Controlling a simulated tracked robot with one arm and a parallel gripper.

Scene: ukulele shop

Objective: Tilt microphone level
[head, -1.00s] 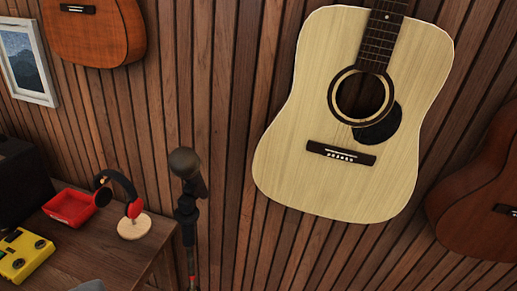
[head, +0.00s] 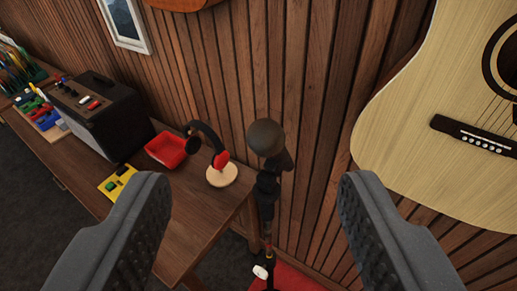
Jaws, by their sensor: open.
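The microphone (head: 266,138) has a dark round head and sits on top of a black stand (head: 267,195), beside the right end of the wooden table. Its head points up and toward me, and its body slopes down to the right behind it. My gripper (head: 256,200) is open and empty, with one grey ridged finger at the lower left and one at the lower right. The microphone and stand appear between and beyond the fingers, touching neither. The left finger hides part of the table.
The wooden table (head: 210,225) holds a black amplifier (head: 105,115), a red tray (head: 168,150), headphones on a round stand (head: 212,155) and a yellow pedal (head: 115,182). A pale guitar (head: 430,165) hangs on the slatted wall at right. A red surface (head: 290,277) lies below the stand.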

